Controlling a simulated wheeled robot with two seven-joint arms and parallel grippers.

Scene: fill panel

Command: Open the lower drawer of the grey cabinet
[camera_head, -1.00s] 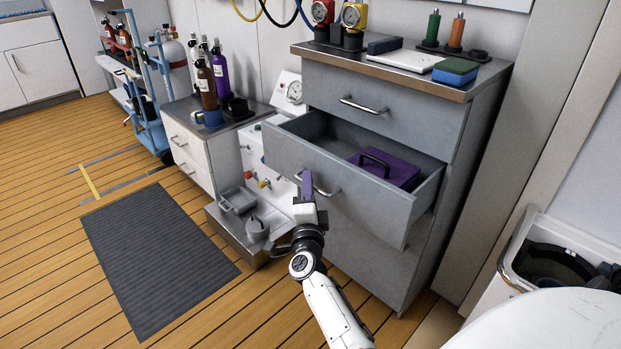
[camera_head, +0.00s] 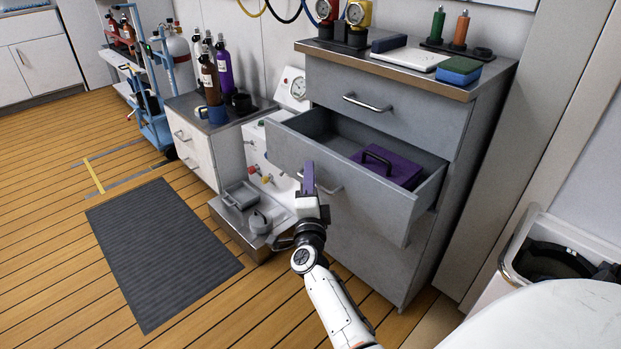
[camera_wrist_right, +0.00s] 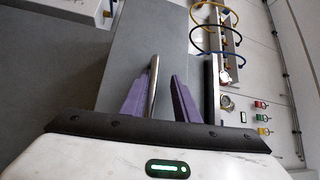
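The grey cabinet (camera_head: 375,265) stands right of centre in the head view. Its upper drawer (camera_head: 410,105) is shut. The lower drawer (camera_head: 345,190) is pulled well out, and a purple case (camera_head: 405,171) with a dark handle lies inside. My right gripper (camera_head: 309,178) is at the left part of that drawer's front, at its bar handle (camera_head: 332,190). In the right wrist view the metal handle (camera_wrist_right: 153,85) lies between the two purple fingers (camera_wrist_right: 160,98). It is close to the left finger, with a gap to the right one. My left gripper is not in view.
A low metal tray (camera_head: 240,212) with small items stands left of the gripper. A white drawer unit with bottles (camera_head: 195,150) is further left. A dark mat (camera_head: 165,250) lies on open wooden floor. A white bin (camera_head: 535,250) is at the right.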

